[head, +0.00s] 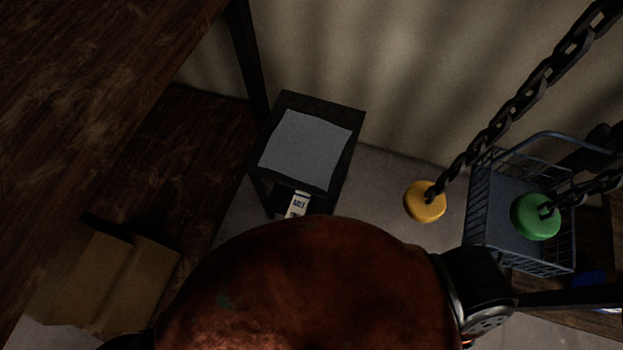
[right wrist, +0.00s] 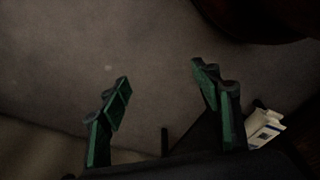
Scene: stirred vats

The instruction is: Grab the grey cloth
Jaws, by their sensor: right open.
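The grey cloth (head: 305,143) lies flat and spread out on a small dark table (head: 345,160) in the head view. I cannot make it out in the right wrist view. My right gripper (right wrist: 160,80) shows in the right wrist view with its two green fingers spread apart, nothing between them, over a grey floor. I cannot make out this gripper in the head view, so its exact place relative to the cloth is unclear. My left gripper is not in view.
A white carton (head: 298,204) stands below the small table's top; a pale carton (right wrist: 265,128) shows in the wrist view. Chains with yellow (head: 425,202) and green (head: 535,217) discs hang near a wire basket (head: 485,215).

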